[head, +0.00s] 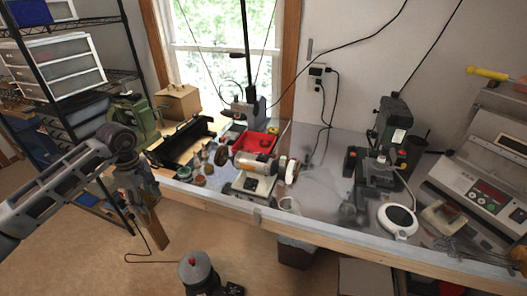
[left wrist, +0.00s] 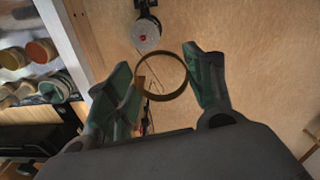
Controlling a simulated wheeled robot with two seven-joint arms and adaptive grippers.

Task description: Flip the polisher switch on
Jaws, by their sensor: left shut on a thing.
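The polisher (head: 250,186) stands on the bench near its front edge in the head view. It has a cylindrical motor on a pale base, a pale wheel at its right end and a dark wheel at its left. Its switch is too small to make out. My left gripper (head: 143,196) points down beside the bench's left front corner, apart from the polisher. In the left wrist view, my left gripper (left wrist: 166,88) is shut on a thin brown ring (left wrist: 164,96), with the floor behind it. My right gripper is not in view.
The bench (head: 330,233) also holds a red tray (head: 258,143), small jars and a black long machine (head: 180,143) left of the polisher. A grey drill-like machine (head: 385,140) stands to the right. A shelf rack with drawers (head: 60,65) stands at the left.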

